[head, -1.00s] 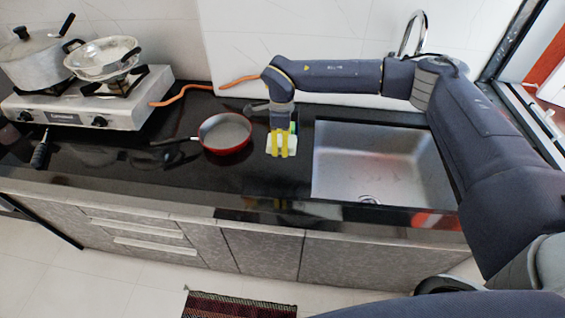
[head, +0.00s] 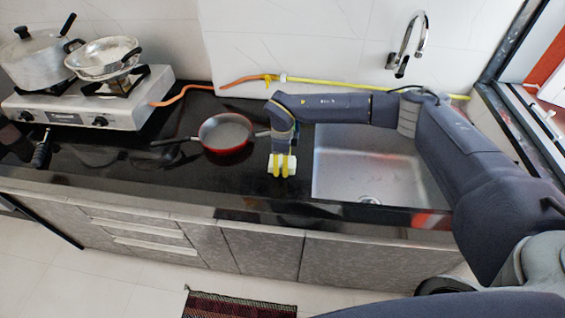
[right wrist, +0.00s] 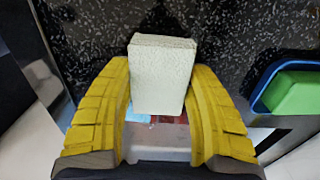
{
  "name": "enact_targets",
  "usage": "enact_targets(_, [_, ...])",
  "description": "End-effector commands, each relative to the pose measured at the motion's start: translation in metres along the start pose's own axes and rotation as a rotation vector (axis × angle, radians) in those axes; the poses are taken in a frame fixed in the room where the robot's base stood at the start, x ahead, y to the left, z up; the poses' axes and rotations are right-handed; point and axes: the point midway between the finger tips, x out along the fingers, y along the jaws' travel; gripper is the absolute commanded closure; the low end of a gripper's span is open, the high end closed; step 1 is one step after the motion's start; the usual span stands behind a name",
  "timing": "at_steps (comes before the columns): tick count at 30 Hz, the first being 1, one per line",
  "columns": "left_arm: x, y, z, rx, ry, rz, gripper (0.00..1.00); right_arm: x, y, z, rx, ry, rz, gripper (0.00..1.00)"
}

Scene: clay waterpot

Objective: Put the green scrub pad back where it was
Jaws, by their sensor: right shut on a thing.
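My right gripper (head: 282,170) has yellow fingers. It is over the black counter, between the red pan and the sink, near the counter's front edge. It is shut on a pale greenish-white pad (right wrist: 163,75), which stands up between the fingertips in the right wrist view. The same pale pad shows only partly behind the fingers in the head view. A bright green thing (right wrist: 297,94) with a dark blue rim lies at the right edge of the wrist view; I cannot tell if it is a pad or a container. My left gripper is out of view.
A red pan (head: 226,132) sits left of the gripper, its handle pointing left. The sink (head: 375,165) is to the right, under the tap (head: 405,50). A stove (head: 90,105) with pots stands at the far left.

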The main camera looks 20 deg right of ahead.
Motion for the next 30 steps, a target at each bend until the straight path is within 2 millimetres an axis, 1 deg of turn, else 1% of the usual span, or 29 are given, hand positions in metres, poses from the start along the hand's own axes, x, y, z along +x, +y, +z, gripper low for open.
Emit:
enact_targets(7, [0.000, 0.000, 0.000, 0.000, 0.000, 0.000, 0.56, 0.000, -0.001, 0.000, 0.000, -0.001, -0.001, 0.72])
enact_targets(12, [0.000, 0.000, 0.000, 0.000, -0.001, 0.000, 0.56, 0.004, 0.000, 0.000, 0.001, 0.000, 0.000, 0.72])
enact_targets(13, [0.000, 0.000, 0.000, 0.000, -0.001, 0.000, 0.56, 0.003, 0.000, 0.000, 0.001, 0.000, -0.001, 0.41])
enact_targets(18, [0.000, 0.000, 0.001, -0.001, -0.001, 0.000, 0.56, 0.003, 0.000, 0.000, 0.001, 0.000, -0.001, 0.23])
enact_targets(26, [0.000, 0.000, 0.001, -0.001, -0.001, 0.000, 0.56, 0.002, -0.001, 0.000, 0.001, -0.001, -0.001, 0.23])
enact_targets(30, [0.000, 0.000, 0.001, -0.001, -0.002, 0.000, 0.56, -0.008, -0.001, 0.000, 0.001, -0.001, -0.002, 0.23])
